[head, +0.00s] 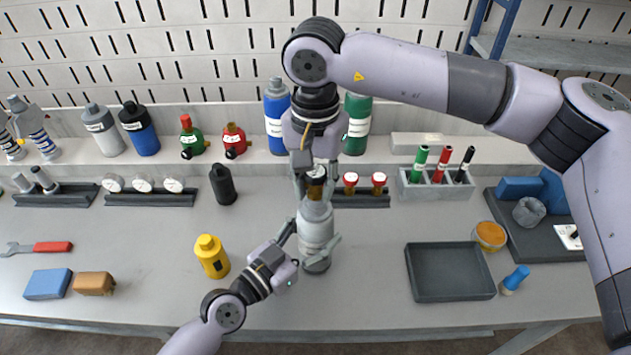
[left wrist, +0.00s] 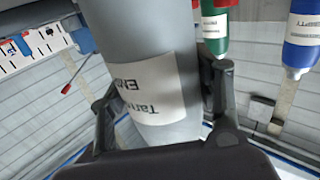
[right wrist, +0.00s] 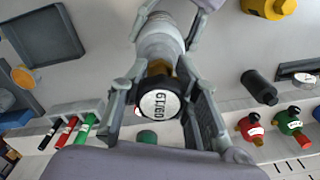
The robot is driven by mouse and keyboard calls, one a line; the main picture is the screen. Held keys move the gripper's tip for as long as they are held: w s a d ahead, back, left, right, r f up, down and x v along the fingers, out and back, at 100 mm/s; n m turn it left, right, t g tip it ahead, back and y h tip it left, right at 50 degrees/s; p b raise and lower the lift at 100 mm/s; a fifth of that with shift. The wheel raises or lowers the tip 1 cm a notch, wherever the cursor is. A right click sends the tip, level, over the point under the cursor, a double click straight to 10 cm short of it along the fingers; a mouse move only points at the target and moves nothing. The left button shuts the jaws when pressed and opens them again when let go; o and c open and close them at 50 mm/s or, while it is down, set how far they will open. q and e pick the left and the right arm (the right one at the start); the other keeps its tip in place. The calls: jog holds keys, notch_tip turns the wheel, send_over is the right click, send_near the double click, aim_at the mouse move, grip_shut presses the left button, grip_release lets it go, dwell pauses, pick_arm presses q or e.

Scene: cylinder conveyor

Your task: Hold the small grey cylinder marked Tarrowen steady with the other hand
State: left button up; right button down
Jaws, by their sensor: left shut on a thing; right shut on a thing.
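The small grey cylinder (head: 316,228) stands upright at the middle of the bench. Its white label in the left wrist view (left wrist: 158,88) shows part of "Tarrowen", upside down. My left gripper (head: 309,242) is shut around the cylinder's body from the front left. The fingers partly hide the cylinder's neck.
A yellow cylinder (head: 212,257) stands left of my left gripper, and a black one (head: 223,184) behind it. An empty grey tray (head: 450,272) lies to the right. Gauge racks (head: 150,199), blue (head: 277,118) and green (head: 357,122) cylinders stand behind. The front middle bench is clear.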

jog(key=n, duration=0.3)
jog(key=n, duration=0.4)
jog(key=shift+n, duration=1.1)
jog(key=shift+n, duration=1.1)
jog(key=n, duration=0.3)
jog(key=shift+n, duration=0.4)
jog(key=c, duration=1.3)
grip_release()
